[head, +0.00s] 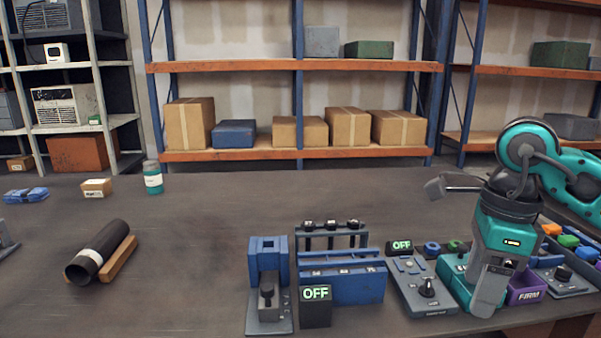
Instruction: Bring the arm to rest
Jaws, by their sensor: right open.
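My right arm comes in from the right edge. Its teal wrist points down, and my right gripper (488,300) is low over the devices at the table's front right. One grey finger shows broadly and the other is mostly hidden; the jaws are open, and I see nothing held. My left gripper is not in view. A black pipe (108,242) with a pale band lies tilted on a wooden support (122,260) at the left of the table.
A blue fixture (268,262), a blue rack (345,283), an "OFF" box (316,305) and a grey control box (420,285) stand left of the gripper. A purple bin (527,287) is right of it. The table (230,210) is clear in the middle. Shelves stand behind.

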